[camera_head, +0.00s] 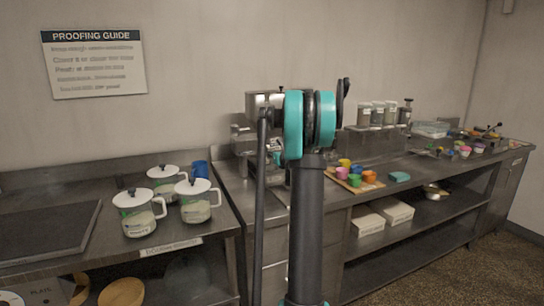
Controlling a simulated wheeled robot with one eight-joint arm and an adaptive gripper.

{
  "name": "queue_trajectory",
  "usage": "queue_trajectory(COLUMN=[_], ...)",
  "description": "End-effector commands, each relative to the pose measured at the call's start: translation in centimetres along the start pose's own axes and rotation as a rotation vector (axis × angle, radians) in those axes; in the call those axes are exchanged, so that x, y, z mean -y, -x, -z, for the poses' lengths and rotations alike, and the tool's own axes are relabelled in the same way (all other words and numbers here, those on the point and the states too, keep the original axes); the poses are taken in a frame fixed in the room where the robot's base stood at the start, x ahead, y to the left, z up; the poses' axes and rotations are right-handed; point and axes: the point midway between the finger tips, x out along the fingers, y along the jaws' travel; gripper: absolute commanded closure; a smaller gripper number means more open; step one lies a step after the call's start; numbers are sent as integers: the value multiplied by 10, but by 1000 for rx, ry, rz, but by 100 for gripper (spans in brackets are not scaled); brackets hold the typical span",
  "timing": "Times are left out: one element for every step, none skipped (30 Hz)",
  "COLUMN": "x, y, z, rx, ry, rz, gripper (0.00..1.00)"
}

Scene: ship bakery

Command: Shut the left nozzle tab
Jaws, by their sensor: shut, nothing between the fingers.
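My arm, with its teal joints and dark links, stands in the middle of the view. My gripper cannot be made out; the arm hides what lies behind it. A steel machine (262,101) stands on the counter against the wall, largely covered by my arm. I cannot make out the left nozzle tab or whether it is open or shut. Three white lidded jugs with green labels stand on the left counter: one at the front (138,222), one at the right (196,210) and one at the back (165,175). I see no tab clearly on them.
A blue cup (200,169) stands behind the jugs. A dark mat (45,236) lies at the left. Right of my arm are colourful cups (355,180), a teal block (399,177) and several jars (377,116). White boxes (394,210) sit on the lower shelf. Floor shows at the lower right.

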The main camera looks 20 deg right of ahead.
Motion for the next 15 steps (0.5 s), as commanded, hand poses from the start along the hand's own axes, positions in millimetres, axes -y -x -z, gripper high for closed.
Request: queue_trajectory(x=[0, 0, 0, 0, -1, -1, -1, -1, -1, -1, -1, -1, -1, 0, 0], y=[1, 2, 2, 3, 4, 4, 4, 4, 5, 5, 6, 6, 6, 6, 7], z=[-3, -4, -6, -7, -8, -9, -10, -12, -13, -14, -16, -17, -18, -18, -20], rx=[-27, -46, -73, -93, -113, -140, -159, -178, -204, -223, -242, -268, -279, -275, -274], ry=[1, 1, 2, 2, 2, 2, 2, 2, 1, 1, 1, 1, 0, -1, -1], rz=[0, -1, -1, -1, -1, -1, -1, -1, -2, -1, -1, -2, -1, -1, -1], gripper=[100, 100, 100, 100, 100, 100, 100, 100, 100, 100, 100, 100, 100, 100, 100])
